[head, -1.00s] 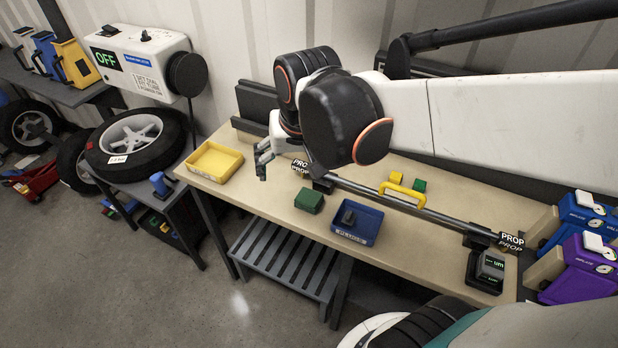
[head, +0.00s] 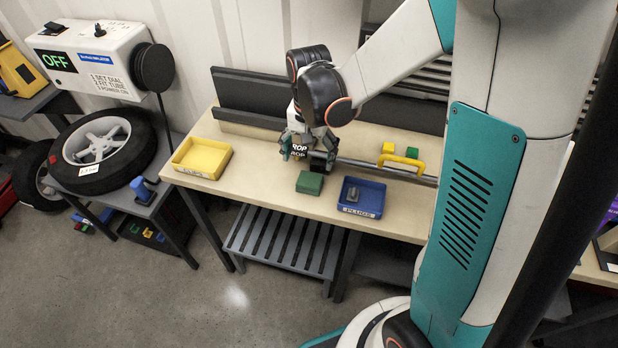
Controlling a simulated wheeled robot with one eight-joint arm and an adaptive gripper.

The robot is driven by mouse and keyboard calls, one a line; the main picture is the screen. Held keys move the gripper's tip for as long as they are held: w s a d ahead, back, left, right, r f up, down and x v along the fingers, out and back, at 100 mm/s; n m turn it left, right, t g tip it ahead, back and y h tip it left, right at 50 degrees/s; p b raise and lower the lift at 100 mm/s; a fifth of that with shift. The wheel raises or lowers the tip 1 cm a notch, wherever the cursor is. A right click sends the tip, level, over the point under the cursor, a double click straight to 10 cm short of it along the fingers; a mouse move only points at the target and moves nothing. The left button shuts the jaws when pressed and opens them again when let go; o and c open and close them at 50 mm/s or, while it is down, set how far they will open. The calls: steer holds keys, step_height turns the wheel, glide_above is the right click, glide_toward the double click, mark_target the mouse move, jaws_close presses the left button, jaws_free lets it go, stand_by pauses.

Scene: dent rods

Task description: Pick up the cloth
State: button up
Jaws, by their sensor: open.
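A small green block-like item (head: 310,183) lies on the bench top between the yellow tray and the blue bin. I cannot tell whether it is the folded cloth, and nothing else in view is plainly a cloth. My gripper (head: 308,158) hangs over the bench just behind the green item, pointing down. Its fingers are spread, with nothing seen between them. The gripper partly hides the PROP label and the end of the rod behind it. I cannot tell how high the fingertips are above the bench.
The yellow tray (head: 203,158) stands at the bench's left end. The blue PLUGS bin (head: 362,197) holds a dark plug, right of the green item. My arm hides the bench's right part.

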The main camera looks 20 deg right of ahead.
steer(key=b, duration=0.1)
glide_above(310, 179)
steer(key=f, duration=0.5)
steer(key=shift+a+f, duration=0.2)
steer(key=shift+f, duration=0.15)
step_height(310, 179, down, 5)
steer(key=b, duration=0.2)
steer(key=shift+d+f+b, duration=0.1)
steer(key=shift+d+b, duration=0.05)
steer(key=shift+b, duration=0.2)
steer(key=c, duration=1)
steer(key=shift+o, duration=0.2)
steer(key=shift+r, duration=0.2)
step_height(310, 179, up, 20)
steer(key=p, duration=0.6)
steer(key=shift+f, duration=0.15)
steer(key=shift+o, duration=0.3)
